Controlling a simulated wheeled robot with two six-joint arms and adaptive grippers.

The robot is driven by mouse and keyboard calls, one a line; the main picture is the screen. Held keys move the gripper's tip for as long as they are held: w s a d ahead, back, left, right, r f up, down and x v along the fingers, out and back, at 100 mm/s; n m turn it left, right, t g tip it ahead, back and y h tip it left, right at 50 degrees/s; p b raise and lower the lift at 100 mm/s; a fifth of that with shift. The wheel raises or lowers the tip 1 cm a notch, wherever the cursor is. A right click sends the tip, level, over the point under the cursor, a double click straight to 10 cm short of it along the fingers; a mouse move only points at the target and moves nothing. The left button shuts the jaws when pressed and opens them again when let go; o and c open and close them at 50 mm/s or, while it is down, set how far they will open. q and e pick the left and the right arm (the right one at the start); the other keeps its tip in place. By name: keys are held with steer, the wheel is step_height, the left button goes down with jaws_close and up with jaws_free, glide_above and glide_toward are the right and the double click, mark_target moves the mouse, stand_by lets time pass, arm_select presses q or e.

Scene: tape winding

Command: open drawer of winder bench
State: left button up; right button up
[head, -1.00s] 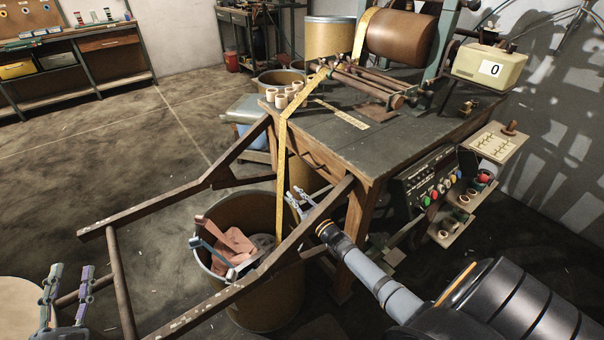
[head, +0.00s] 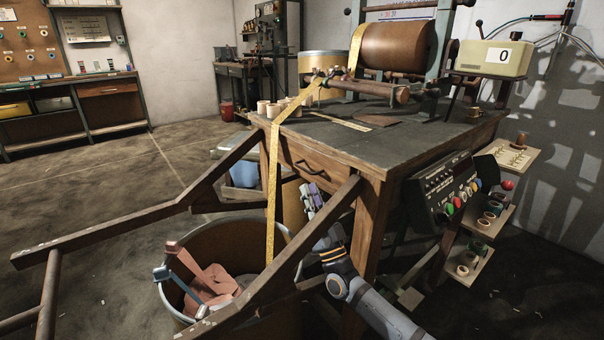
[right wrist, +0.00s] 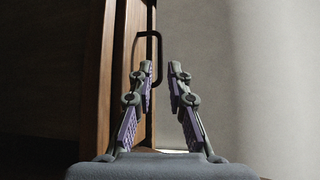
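The winder bench (head: 420,140) has a dark top and a wooden drawer (head: 345,177) in its near side. The drawer front looks flush with the bench. Its dark handle (head: 310,168) shows above my right gripper (head: 312,197) in the head view. In the right wrist view my right gripper (right wrist: 161,68) is open. The black handle (right wrist: 159,60) appears between its fingertips, partly behind the left finger. I cannot tell whether they touch. My left gripper is out of view.
Wooden rails (head: 150,215) extend from the bench towards me. A bin (head: 215,240) with reddish scraps stands below them. A yellow tape (head: 272,190) hangs down into it. A control panel (head: 445,190) and small shelves are at right. Open floor lies at left.

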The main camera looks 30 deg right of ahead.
mark_target(302, 168)
steer(key=b+x, duration=0.1)
steer(key=x, duration=0.6)
steer(key=shift+w+d+r+b, duration=0.1)
steer(key=shift+w+r+b, duration=0.05)
steer(key=shift+w+b, duration=0.15)
steer(key=shift+s, duration=0.1)
steer(key=shift+c, duration=0.4)
jaws_close()
